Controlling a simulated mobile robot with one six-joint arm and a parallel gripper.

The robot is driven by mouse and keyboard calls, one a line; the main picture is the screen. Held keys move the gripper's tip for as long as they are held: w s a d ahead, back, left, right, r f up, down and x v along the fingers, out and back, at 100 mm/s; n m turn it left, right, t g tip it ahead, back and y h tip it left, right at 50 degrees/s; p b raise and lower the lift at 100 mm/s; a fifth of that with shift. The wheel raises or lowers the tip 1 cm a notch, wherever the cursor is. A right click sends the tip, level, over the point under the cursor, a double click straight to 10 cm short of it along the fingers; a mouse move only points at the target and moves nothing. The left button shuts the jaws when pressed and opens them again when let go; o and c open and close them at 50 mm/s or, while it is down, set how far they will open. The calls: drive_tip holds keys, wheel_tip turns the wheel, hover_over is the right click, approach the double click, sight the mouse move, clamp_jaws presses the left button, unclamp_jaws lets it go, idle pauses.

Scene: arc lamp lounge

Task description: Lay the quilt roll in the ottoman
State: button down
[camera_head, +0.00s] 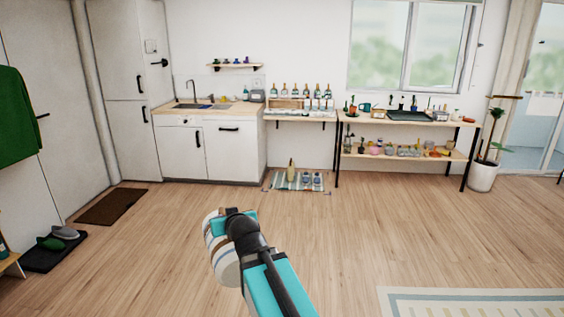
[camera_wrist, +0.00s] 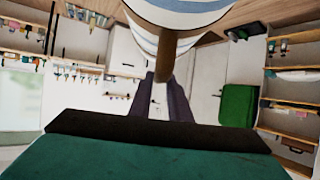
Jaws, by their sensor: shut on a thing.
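The quilt roll (camera_head: 222,268) is a thick white roll with blue and tan stripes. It hangs in front of me above the floor, partly hidden by my gripper (camera_head: 228,222) and teal arm. In the wrist view the striped roll (camera_wrist: 185,14) fills the top centre. There my dark gripper fingers (camera_wrist: 166,80) are shut on a brown strap or handle piece that runs up to the roll. The ottoman is not recognisable in either view.
A wide wooden floor (camera_head: 350,230) lies clear ahead. A striped rug (camera_head: 475,303) is at lower right. Along the far wall stand a sink cabinet (camera_head: 235,152) and a shelf table (camera_head: 400,121). A small mat (camera_head: 310,189) with bottles lies before them. Shoes on a dark mat (camera_head: 70,255) are at left.

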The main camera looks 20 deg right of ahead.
drive_tip(key=shift+w+d+r, duration=0.15)
drive_tip(key=shift+d, duration=0.05)
drive_tip(key=shift+d, duration=0.1)
